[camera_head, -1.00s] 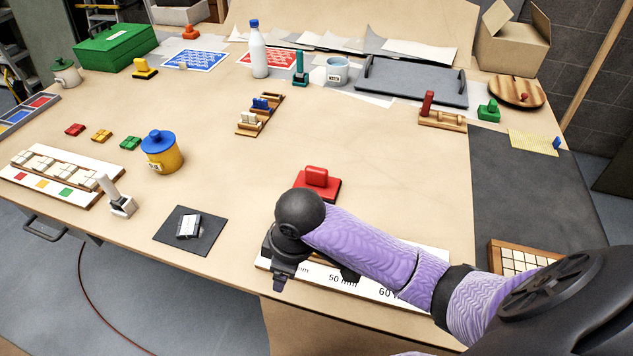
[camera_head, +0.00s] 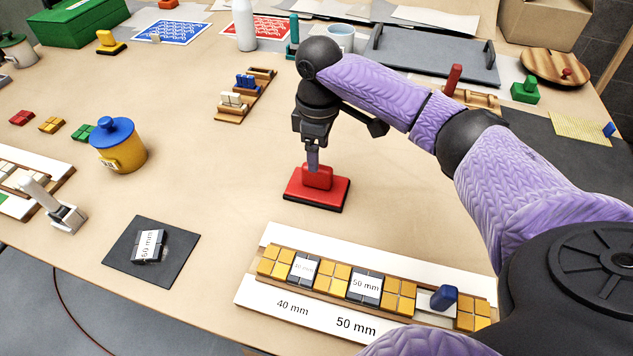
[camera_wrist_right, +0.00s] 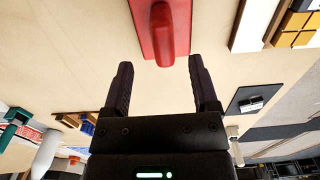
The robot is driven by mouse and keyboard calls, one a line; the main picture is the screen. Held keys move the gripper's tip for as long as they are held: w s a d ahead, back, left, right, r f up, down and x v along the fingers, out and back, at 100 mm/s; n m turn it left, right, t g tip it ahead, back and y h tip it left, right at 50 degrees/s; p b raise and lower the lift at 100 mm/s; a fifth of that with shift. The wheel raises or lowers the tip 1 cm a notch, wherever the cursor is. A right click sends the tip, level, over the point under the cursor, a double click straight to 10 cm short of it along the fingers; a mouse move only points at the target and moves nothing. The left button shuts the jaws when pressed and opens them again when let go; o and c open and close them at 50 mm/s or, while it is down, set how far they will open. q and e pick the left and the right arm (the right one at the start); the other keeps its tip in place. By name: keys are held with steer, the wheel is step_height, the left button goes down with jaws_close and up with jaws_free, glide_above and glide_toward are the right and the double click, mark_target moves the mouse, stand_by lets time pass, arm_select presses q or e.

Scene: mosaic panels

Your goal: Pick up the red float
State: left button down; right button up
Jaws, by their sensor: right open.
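The red float (camera_head: 317,188) is a flat red block with a dark underside and a raised red handle on top, lying on the table in the middle of the head view. My right gripper (camera_head: 313,166) points down above it, its fingertips close to the handle. In the right wrist view the float (camera_wrist_right: 163,32) lies past the tips of the open, empty fingers (camera_wrist_right: 163,75), with its handle lined up between them. I cannot tell from the head view whether the fingers touch the handle. My left gripper is not in view.
A white panel (camera_head: 285,299) with yellow tiles and a blue-handled piece lies in front of the float. A yellow pot (camera_head: 121,158) with a blue lid stands left. Table around the float is clear.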

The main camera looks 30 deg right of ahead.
mark_target(317, 176)
steer(key=f+b, duration=0.2)
steer(key=f, duration=0.4)
steer(key=shift+a+f, duration=0.15)
steer(key=shift+a, duration=0.05)
steer(key=shift+s+f, duration=0.1)
steer(key=shift+f, duration=0.3)
steer(key=shift+c, duration=0.3)
steer(key=shift+r, duration=0.1)
jaws_close()
